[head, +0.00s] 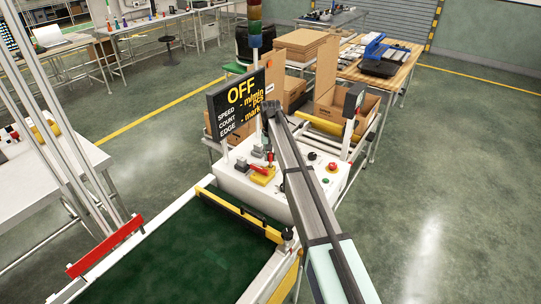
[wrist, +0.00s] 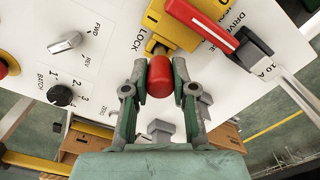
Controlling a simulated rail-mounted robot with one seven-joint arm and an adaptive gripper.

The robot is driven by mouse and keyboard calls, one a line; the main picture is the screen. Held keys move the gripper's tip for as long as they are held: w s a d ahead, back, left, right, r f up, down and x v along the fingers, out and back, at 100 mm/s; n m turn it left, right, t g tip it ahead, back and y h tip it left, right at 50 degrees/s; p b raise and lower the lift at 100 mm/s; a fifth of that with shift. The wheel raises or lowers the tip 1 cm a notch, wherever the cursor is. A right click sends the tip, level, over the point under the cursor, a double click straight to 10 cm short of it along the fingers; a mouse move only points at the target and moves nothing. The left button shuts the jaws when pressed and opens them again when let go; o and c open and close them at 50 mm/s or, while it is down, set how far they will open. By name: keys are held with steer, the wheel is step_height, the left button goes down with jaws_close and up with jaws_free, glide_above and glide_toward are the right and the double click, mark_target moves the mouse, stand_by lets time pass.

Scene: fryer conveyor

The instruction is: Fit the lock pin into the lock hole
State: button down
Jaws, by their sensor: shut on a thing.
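In the wrist view my gripper (wrist: 160,78) is shut on a red rounded piece, which I take to be the lock pin (wrist: 160,82). The pin's far end points at a yellow block (wrist: 172,30) beside the word LOCK on the white panel. I cannot tell whether the pin touches the block. The lock hole is not visible. A red-handled lever (wrist: 203,24) lies across the block, close to the right fingertip. In the head view, the yellow block (head: 262,176) is small on the control box, and my gripper there is too small to make out clearly.
The white control box (head: 240,184) also carries a silver switch (wrist: 65,43), a black knob (wrist: 60,95) and a grey-handled lever (wrist: 270,65). An OFF display (head: 238,103) stands behind it. The green conveyor belt (head: 185,255) lies in front. Cardboard boxes (head: 345,101) are behind.

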steer(key=shift+f, duration=0.2)
steer(key=c, duration=0.9)
jaws_free()
steer(key=shift+o, duration=0.2)
steer(key=shift+r, duration=0.1)
step_height(320, 180, up, 12)
